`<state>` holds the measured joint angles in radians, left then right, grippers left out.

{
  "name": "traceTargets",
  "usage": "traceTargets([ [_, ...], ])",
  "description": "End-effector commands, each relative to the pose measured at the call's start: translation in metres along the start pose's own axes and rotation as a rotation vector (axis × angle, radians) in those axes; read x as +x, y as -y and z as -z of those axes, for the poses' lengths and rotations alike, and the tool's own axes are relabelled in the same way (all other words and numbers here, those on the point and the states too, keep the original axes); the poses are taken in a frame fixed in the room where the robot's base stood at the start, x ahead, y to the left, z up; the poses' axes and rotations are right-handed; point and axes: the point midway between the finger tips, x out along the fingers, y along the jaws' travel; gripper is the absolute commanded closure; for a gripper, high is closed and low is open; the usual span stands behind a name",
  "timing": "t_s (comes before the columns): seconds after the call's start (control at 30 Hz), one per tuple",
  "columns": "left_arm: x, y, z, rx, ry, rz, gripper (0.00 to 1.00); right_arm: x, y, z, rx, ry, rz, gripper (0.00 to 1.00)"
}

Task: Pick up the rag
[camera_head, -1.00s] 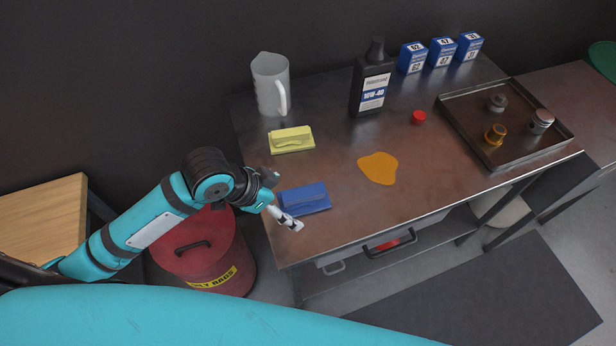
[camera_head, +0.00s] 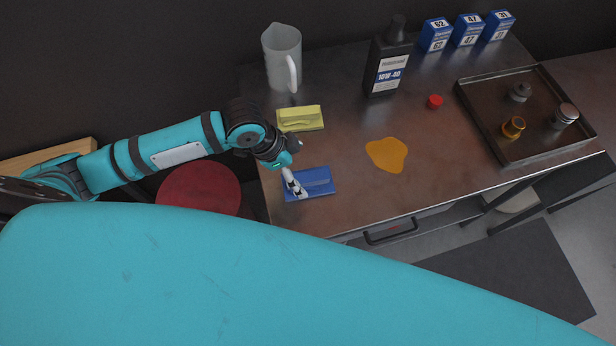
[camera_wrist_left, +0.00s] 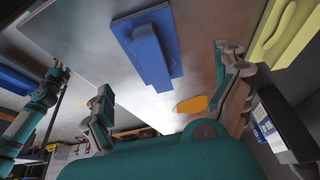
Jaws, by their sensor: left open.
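A blue folded rag (camera_head: 318,181) lies flat near the left front corner of the metal bench. It also shows in the left wrist view (camera_wrist_left: 148,42), ahead of the fingers. A yellow folded cloth (camera_head: 300,118) lies behind it and shows at the upper right of the left wrist view (camera_wrist_left: 286,28). My left gripper (camera_head: 296,188) is over the left part of the blue rag and hides some of it. In the left wrist view its two fingers (camera_wrist_left: 166,100) are spread apart with nothing between them. I cannot tell whether they touch the rag. My right gripper is not in view.
An orange puddle (camera_head: 388,154) lies right of the rag on the bench (camera_head: 350,205). A clear jug (camera_head: 281,58), black oil bottle (camera_head: 389,62), red cap (camera_head: 435,102) and blue boxes stand behind. A tray (camera_head: 490,142) holds small parts at right. A red bin (camera_head: 199,188) stands left.

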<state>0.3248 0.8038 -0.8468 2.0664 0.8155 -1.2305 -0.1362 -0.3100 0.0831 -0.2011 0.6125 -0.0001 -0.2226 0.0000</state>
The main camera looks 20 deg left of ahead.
Motion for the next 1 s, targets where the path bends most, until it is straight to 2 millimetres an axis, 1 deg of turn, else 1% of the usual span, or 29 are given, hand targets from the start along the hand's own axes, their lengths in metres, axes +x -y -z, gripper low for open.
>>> traceTargets([
  [0.03, 0.004, -0.001, 0.000, -0.001, 0.000, -0.002, 0.01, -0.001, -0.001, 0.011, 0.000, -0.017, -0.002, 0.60],
  [0.1, 0.008, -0.001, 0.000, -0.001, 0.000, -0.002, 0.01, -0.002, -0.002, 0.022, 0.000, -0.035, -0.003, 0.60],
  [0.2, 0.014, -0.002, 0.001, -0.001, 0.001, -0.003, 0.01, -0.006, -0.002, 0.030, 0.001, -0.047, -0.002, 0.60],
  [0.37, 0.036, -0.007, 0.002, -0.002, 0.001, -0.005, 0.01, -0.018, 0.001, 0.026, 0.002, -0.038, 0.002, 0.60],
  [0.4, 0.043, -0.007, 0.002, -0.002, 0.001, -0.003, 0.01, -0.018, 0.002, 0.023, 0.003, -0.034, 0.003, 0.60],
  [0.5, 0.055, -0.006, 0.001, -0.001, 0.000, -0.002, 0.01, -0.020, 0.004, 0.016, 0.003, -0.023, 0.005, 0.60],
  [0.63, 0.061, -0.006, 0.000, 0.001, 0.000, 0.000, 0.01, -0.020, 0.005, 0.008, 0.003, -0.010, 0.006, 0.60],
  [0.8, 0.061, -0.006, 0.000, 0.001, 0.000, 0.000, 0.01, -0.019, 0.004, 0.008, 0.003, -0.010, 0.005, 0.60],
  [1.0, 0.060, -0.006, 0.000, 0.001, 0.000, 0.000, 0.27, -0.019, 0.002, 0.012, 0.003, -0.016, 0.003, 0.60],
])
